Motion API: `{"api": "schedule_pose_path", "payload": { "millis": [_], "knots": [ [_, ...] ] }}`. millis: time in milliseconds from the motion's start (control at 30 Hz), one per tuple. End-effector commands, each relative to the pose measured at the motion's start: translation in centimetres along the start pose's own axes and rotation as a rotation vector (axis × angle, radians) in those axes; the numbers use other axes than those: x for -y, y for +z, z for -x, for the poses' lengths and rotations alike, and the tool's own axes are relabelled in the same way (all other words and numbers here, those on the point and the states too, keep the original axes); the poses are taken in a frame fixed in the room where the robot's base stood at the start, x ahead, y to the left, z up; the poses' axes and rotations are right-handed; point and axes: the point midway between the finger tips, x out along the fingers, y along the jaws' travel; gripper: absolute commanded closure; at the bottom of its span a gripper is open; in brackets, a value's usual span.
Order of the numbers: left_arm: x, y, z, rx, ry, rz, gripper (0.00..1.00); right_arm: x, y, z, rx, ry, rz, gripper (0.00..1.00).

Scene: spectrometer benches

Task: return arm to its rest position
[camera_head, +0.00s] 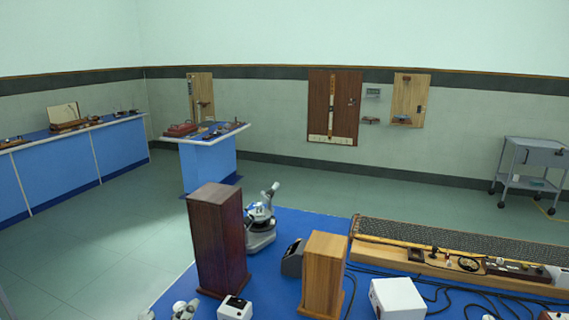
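Neither of my arms nor grippers can be made out in the head view. Some pale grey metal parts (183,311) are cut off by the bottom edge at the left; I cannot tell what they belong to. The blue-topped bench (278,262) in front of me carries a tall dark wooden box (218,240), a lighter wooden box (324,275) and a grey optical instrument (261,222) between and behind them.
A long wooden apparatus (450,242) lies along the bench's right side, with cables in front. White boxes (397,299) (235,308) stand near the front. A blue side bench (62,170), a small blue table (209,163) and a grey trolley (531,160) stand beyond open floor.

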Motion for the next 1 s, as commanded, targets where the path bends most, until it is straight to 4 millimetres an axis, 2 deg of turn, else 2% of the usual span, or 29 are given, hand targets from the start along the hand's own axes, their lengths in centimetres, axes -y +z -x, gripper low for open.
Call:
{"api": "schedule_pose_path", "payload": {
  "millis": [33, 100, 200, 300, 400, 600, 867, 1000],
  "knots": [
    [-1.6, 3.1, 1.2, 0.118, 0.065, 0.096, 0.39, 0.0, -0.1, 0.0, -0.001, 0.0, 0.0, 0.35],
    [-4.0, 7.1, 3.4, 0.283, 0.158, 0.226, 0.39, 0.0, -0.1, 0.0, -0.002, 0.001, 0.0, 0.35],
    [-7.4, 11.2, 7.2, 0.491, 0.279, 0.378, 0.39, 0.0, -0.1, 0.0, -0.002, 0.001, 0.0, 0.35],
    [-10.2, 13.7, 11.2, 0.659, 0.381, 0.489, 0.39, -0.1, -0.1, 0.0, -0.002, 0.001, 0.0, 0.35],
    [-12.3, 15.2, 15.0, 0.799, 0.468, 0.573, 0.39, -0.1, -0.1, 0.0, -0.002, 0.001, 0.0, 0.35],
    [-15.4, 16.4, 22.4, 1.04, 0.624, 0.696, 0.39, -0.1, -0.1, 0.0, -0.001, 0.001, 0.0, 0.35],
    [-22.4, 21.4, 20.2, 1.065, 0.641, 0.686, 0.39, 0.0, 0.1, -1.6, 0.0, 0.0, 0.0, 0.35],
    [-27.1, 24.9, 19.5, 1.081, 0.653, 0.679, 0.39, 0.0, 0.2, -2.6, 0.0, 0.0, 0.0, 0.35]
  ]
}}
